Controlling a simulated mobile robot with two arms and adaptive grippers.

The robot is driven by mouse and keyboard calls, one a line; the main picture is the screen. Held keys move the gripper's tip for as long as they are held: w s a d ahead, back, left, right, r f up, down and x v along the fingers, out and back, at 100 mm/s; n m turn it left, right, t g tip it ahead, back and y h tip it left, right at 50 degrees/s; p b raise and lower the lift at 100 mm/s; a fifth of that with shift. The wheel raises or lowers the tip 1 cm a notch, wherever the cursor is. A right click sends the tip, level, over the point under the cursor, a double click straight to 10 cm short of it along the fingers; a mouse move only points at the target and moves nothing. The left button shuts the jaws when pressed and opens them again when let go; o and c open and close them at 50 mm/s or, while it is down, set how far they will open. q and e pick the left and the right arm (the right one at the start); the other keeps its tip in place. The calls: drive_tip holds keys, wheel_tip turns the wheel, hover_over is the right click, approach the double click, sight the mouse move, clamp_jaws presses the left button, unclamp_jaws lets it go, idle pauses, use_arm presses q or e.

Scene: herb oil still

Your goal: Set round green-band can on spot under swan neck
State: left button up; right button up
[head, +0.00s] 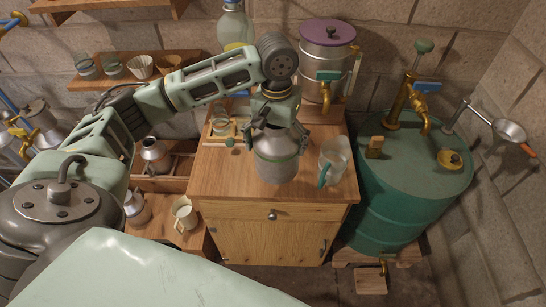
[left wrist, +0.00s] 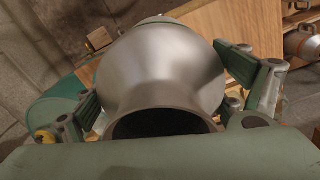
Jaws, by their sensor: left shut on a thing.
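A round metal can (head: 276,165) with a faint green band stands upright over the wooden cabinet top. I cannot tell whether its base touches the wood. My left gripper (head: 279,131) is shut on the can near its shoulder. In the left wrist view the can (left wrist: 160,65) shows its dark open mouth, with a green finger on each side. I cannot pick out the swan neck or the spot for certain. A brass tap with a curved spout (head: 424,112) stands on the green drum at the right. My right gripper is not in view.
A clear jug (head: 334,160) with a teal handle stands just right of the can. A metal urn (head: 327,60) with a purple lid and brass tap is behind. The green drum (head: 400,215) stands beside the wooden cabinet (head: 262,240). The cabinet's front left top is clear.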

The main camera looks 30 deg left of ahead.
use_arm(q)
drive_tip(key=w+a+f+n, duration=0.1)
drive_tip(key=w+a, duration=0.2)
drive_tip(key=a, duration=0.3)
wheel_tip(320, 180, down, 10)
drive_tip(key=p, duration=0.2)
drive_tip(key=shift+a+f+p, duration=0.15)
drive_tip(key=shift+f+p, duration=0.05)
drive_tip(key=shift+p, duration=0.15)
drive_tip(key=shift+s, duration=0.15)
drive_tip(key=o, duration=1.3)
drive_tip(key=shift+f, duration=0.1)
